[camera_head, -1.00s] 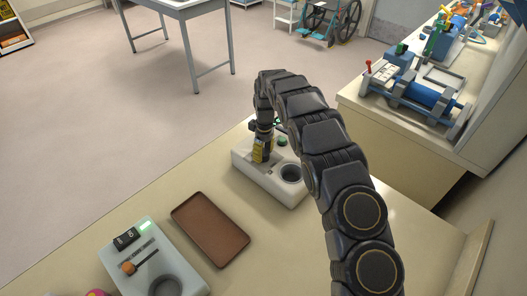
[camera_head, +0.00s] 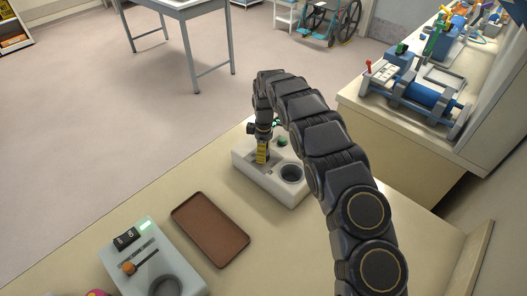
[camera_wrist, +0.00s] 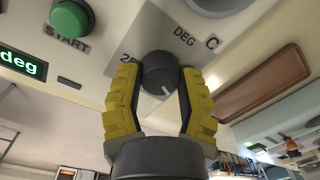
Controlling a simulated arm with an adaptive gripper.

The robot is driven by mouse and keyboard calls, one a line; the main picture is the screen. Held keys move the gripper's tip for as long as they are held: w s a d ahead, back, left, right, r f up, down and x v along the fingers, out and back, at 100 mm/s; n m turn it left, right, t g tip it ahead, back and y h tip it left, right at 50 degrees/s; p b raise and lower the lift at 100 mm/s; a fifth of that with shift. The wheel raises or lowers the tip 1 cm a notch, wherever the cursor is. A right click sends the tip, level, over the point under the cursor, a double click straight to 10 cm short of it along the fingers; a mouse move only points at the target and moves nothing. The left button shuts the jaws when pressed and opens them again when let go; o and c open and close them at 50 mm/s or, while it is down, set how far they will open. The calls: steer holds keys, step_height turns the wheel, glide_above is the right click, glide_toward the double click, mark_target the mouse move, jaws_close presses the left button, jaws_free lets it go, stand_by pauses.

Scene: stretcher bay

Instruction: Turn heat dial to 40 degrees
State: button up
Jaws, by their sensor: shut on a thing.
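The heat dial (camera_wrist: 158,72) is a dark round knob with a white pointer line, in the middle of the wrist view. "DEG C" and a partly hidden number beginning with 2 are printed around it. My gripper (camera_wrist: 160,82) has ridged yellow fingers on both sides of the dial, shut on it. The pointer slants toward the right finger; the setting it marks cannot be read. In the head view, my gripper (camera_head: 262,153) reaches down onto the pale device (camera_head: 240,163); the dial is hidden there. The device's display (camera_wrist: 20,65) shows "deg" in green; its digits are out of frame.
A green START button (camera_wrist: 70,17) sits close by, also visible in the head view (camera_head: 282,141). A round well (camera_head: 291,174) is at the device's right. A brown tray (camera_head: 210,229) and a second device with an orange knob (camera_head: 128,267) stand to the left.

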steer(key=shift+d+f, duration=0.1)
steer(key=shift+f, duration=0.05)
steer(key=o, duration=1.1)
steer(key=shift+o, duration=0.2)
step_height(320, 180, up, 12)
steer(key=shift+w, duration=0.25)
